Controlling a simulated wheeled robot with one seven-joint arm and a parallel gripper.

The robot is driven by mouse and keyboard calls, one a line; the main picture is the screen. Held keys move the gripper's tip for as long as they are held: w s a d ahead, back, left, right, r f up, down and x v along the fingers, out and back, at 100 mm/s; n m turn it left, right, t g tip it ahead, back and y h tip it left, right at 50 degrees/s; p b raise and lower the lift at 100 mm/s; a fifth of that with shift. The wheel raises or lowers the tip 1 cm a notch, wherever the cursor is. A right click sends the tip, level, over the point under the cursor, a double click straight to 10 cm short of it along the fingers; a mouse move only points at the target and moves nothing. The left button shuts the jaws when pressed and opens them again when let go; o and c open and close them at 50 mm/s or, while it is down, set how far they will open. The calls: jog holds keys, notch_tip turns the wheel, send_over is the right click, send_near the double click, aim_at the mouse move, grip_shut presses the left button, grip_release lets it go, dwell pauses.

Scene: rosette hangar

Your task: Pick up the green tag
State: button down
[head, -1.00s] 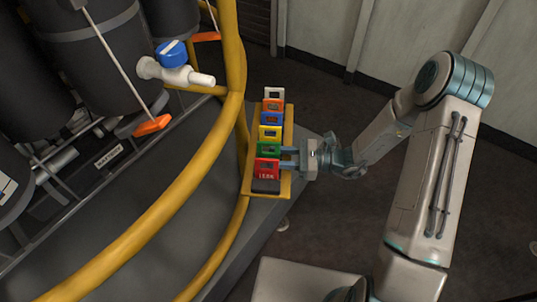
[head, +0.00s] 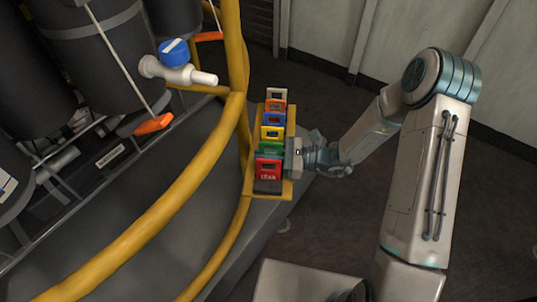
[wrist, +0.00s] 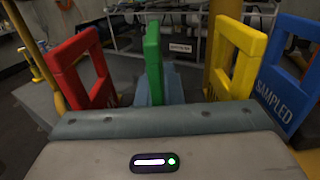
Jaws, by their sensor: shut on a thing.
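The green tag (head: 269,147) stands in a row of coloured tags on a yellow rack, between the red and yellow ones. In the wrist view the green tag (wrist: 154,62) is upright, edge-on and in the middle. My gripper (wrist: 153,92) is shut on it; the blue-grey fingers show low beside the tag. In the head view my gripper (head: 284,151) reaches in from the right, its fingertips largely hidden among the tags. I cannot tell whether the green tag is clear of the rack.
The red tag (head: 268,167) and yellow tag (head: 271,133) stand close on either side. Blue, orange and white tags follow on the yellow rack (head: 287,188). A yellow rail (head: 190,165) curves along the left. Open floor lies right of the rack.

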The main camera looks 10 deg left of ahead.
aim_at(265, 145)
notch_tip(265, 145, up, 4)
jog(key=shift+r+p, duration=0.15)
jog(key=shift+p, duration=0.5)
jog(key=s+d+r+p, duration=0.1)
jog(key=d+r+p, duration=0.1)
jog(key=d+r, duration=0.4)
jog(key=d, duration=0.5)
jog(key=shift+s+d+r, duration=0.25)
jog(key=shift+d+r, duration=0.05)
jog(key=shift+r, duration=0.05)
